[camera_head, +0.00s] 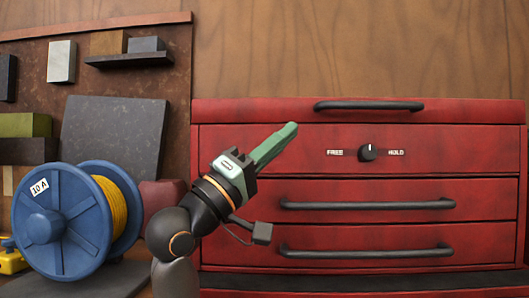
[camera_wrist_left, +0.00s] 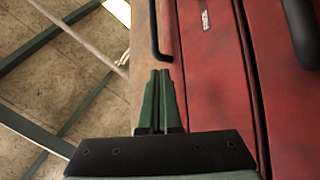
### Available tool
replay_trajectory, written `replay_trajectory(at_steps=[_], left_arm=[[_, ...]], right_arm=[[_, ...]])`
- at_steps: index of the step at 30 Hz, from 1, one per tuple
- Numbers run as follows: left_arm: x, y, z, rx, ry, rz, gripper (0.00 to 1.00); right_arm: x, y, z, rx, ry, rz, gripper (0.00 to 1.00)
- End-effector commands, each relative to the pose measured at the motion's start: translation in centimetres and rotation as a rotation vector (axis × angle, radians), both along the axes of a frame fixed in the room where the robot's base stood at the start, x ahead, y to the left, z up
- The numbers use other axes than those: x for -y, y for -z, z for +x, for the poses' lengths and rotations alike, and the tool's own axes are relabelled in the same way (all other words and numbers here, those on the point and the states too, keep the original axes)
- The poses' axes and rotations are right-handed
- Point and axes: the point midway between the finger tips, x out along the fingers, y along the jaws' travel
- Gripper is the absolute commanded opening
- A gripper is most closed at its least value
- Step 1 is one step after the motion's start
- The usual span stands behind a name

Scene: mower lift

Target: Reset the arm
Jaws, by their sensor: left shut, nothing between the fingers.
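My left gripper (camera_head: 291,130) is raised in front of the red tool chest (camera_head: 250,240), pointing up and to the right. Its green fingers are together with nothing between them. In the left wrist view the shut fingers (camera_wrist_left: 160,75) point toward the lower end of a black handle (camera_wrist_left: 156,30); I cannot tell how far apart they are. In the head view the fingertips show left of the knob (camera_head: 367,152), which sits between the FREE and HOLD labels. My right gripper is in neither view.
The chest has a top black handle (camera_head: 369,105) and two drawer handles, middle (camera_head: 367,205) and lower (camera_head: 366,253). A blue reel (camera_head: 60,225) with yellow cable stands left of my arm. Behind it is a brown board (camera_head: 150,80) with blocks and a shelf.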

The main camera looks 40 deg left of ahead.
Motion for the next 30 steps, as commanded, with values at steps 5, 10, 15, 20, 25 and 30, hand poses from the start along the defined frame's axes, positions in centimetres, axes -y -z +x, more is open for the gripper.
replay_trajectory(at_steps=[5,10,15,20,25,30], left_arm=[[-0.9,1.9,-2.4,0.001,-0.003,-0.003,0.00],[-1.2,2.6,-3.5,0.002,-0.003,-0.002,0.00],[-1.2,2.7,-3.7,0.002,-0.003,-0.004,0.00],[-1.1,3.0,-3.3,0.002,-0.011,0.005,0.00],[0.4,6.5,-0.8,0.017,-0.093,0.097,0.00],[3.5,12.9,1.4,0.074,-0.225,0.282,0.00]], right_arm=[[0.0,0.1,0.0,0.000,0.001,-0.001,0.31],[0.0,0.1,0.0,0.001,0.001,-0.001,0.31],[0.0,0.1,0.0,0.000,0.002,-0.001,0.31],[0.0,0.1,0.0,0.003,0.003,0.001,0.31],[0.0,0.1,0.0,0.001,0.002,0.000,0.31],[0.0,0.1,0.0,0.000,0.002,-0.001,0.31]])
